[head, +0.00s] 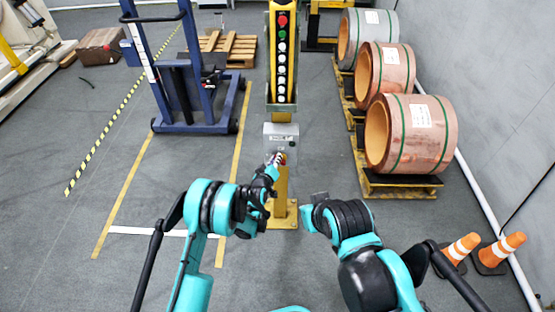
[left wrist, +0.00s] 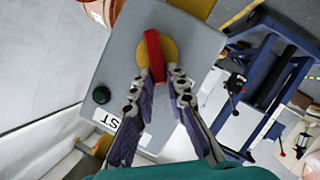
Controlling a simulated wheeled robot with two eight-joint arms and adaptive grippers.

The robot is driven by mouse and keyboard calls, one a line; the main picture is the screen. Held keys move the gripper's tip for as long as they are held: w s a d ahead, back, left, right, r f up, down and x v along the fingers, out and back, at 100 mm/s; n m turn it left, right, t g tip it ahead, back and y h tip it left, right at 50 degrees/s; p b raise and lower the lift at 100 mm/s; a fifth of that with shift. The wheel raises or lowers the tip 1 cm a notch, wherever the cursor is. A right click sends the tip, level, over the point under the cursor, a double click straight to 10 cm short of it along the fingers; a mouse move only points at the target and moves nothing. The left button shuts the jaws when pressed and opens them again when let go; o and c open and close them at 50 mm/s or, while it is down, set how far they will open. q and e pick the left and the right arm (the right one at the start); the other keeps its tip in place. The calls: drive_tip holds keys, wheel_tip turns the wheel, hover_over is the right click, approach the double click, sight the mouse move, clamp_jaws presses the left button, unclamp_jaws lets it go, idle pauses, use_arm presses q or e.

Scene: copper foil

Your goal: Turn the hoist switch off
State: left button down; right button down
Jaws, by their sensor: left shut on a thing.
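The hoist switch is a red handle (left wrist: 153,52) on a yellow round plate (left wrist: 170,52). It sits on the face of a grey box (left wrist: 125,50), which also shows in the head view (head: 281,131) on a yellow post. In the left wrist view the handle stands at a slant to the box's edges. My left gripper (left wrist: 163,78) is shut on the near end of the handle; in the head view the left gripper (head: 277,159) partly covers the switch. My right arm's end (head: 312,205) is apart from the post, and its fingers cannot be made out.
A yellow pendant with several buttons (head: 282,60) hangs above the box. A green button (left wrist: 102,95) sits on the box beside the switch. A blue lift (head: 188,90) stands left, copper coils (head: 415,135) on pallets right, and orange cones (head: 462,247) front right. Floor around the post is clear.

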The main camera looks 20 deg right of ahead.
sight(276, 140)
use_arm(q)
drive_tip(key=shift+w+a+f+n+t+h, duration=0.15)
drive_tip(key=shift+f+n+h, duration=0.3)
drive_tip(key=shift+n, duration=0.65)
drive_tip(key=shift+s+a+f+n+t+h, duration=0.1)
drive_tip(key=shift+a+f+n+t+h, duration=0.2)
drive_tip(key=shift+n+h, duration=0.55)
drive_tip(key=shift+w+a+f+n+t+h, duration=0.15)
drive_tip(key=shift+f+n+h, duration=0.2)
drive_tip(key=shift+n, duration=1)
drive_tip(key=c, duration=1.5)
unclamp_jaws()
drive_tip(key=shift+c, duration=0.2)
wheel_tip(276, 140, up, 10)
drive_tip(key=shift+f, duration=0.1)
